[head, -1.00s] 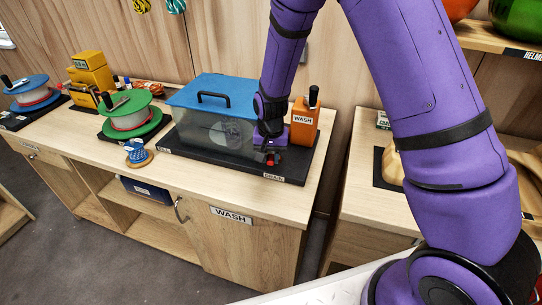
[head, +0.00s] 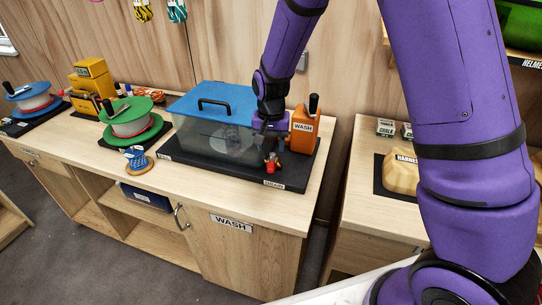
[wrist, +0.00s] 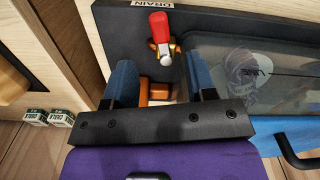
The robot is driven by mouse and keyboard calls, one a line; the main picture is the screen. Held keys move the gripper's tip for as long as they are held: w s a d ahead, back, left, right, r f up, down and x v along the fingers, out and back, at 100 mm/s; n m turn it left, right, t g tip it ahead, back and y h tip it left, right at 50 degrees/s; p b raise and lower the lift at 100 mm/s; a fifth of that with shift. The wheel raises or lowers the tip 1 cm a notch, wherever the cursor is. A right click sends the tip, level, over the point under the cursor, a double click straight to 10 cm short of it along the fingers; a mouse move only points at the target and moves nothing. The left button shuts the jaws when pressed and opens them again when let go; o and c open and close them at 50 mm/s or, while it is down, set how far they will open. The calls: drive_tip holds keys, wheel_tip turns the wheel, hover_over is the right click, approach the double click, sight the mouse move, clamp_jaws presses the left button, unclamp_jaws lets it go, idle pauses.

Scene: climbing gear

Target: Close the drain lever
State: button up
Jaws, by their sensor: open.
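The drain lever (head: 271,163) has a red handle and stands at the front right of the black base, beside the clear wash tank (head: 205,142). In the wrist view its red handle (wrist: 159,25) points toward the DRAIN label (wrist: 152,3), with a silver part below it. My gripper (head: 270,137) is just behind and above the lever. In the wrist view my gripper (wrist: 160,78) is open, with its blue-padded fingers apart. The lever shows beyond the fingertips, with no visible contact. Orange parts show between the fingers; I cannot tell what they belong to.
The orange WASH box (head: 303,130) with a black handle stands close to the right of my gripper. The tank's blue lid (head: 225,98) is to the left. A green reel (head: 130,125) stands further left.

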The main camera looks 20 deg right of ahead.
drive_tip(key=shift+r, duration=1.6)
drive_tip(key=shift+c, duration=0.2)
